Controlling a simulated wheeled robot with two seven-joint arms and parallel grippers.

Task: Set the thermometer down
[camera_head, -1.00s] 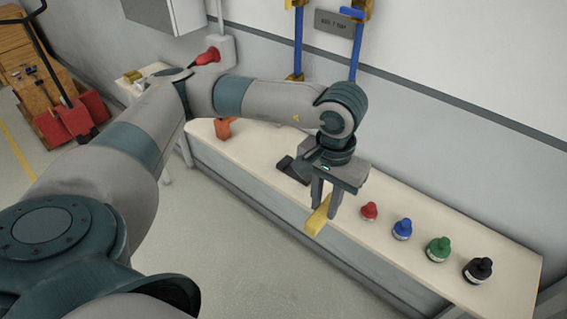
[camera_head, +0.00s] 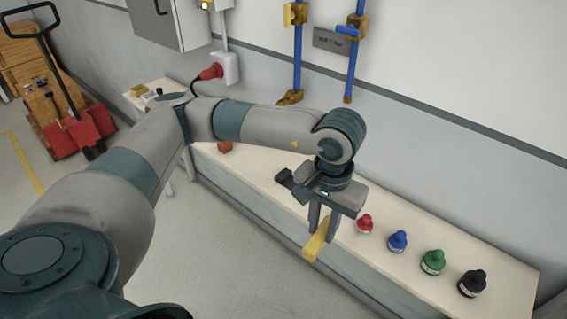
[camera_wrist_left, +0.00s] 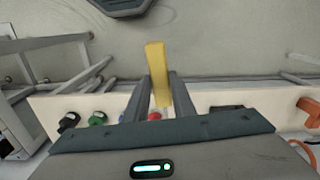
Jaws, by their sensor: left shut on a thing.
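The thermometer looks like a yellow bar (camera_head: 317,243). My left gripper (camera_head: 321,232) is shut on it and holds it at the front edge of the long bench, beside the red-capped bottle. In the left wrist view the yellow thermometer (camera_wrist_left: 157,75) sticks out beyond the two fingers of the left gripper (camera_wrist_left: 159,92). Whether it touches the bench top cannot be told. My right gripper is not in view.
The bench top (camera_head: 400,270) carries a row of bottles with red (camera_head: 364,224), blue (camera_head: 397,241), green (camera_head: 433,262) and black (camera_head: 472,283) caps. A dark object (camera_head: 290,180) lies behind the gripper. Blue pipes (camera_head: 355,65) run down the wall behind.

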